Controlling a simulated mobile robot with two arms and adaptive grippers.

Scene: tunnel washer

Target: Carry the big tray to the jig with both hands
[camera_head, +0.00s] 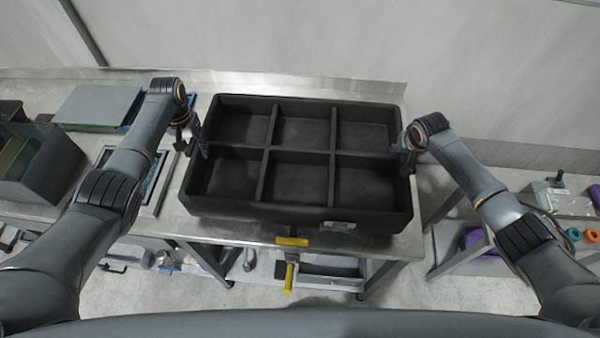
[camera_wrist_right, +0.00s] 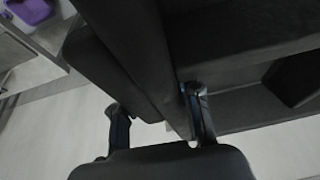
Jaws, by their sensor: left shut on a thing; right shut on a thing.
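The big tray (camera_head: 333,158) is black, with several empty compartments in two rows, and is in the middle of the head view above the metal table. I cannot tell whether it touches the table. My left gripper (camera_head: 200,146) is shut on its left wall. My right gripper (camera_head: 402,150) is shut on its right wall. In the right wrist view, the fingers of my right gripper (camera_wrist_right: 160,122) are on both sides of the tray's dark wall (camera_wrist_right: 150,62). I cannot make out the jig for certain.
The metal table (camera_head: 235,232) has a framed flat panel (camera_head: 160,180) left of the tray. A dark bin (camera_head: 40,165) and a grey flat-topped box (camera_head: 95,103) stand further left. A yellow handle (camera_head: 289,278) hangs below the front edge. A side bench (camera_head: 560,203) stands right, past a gap.

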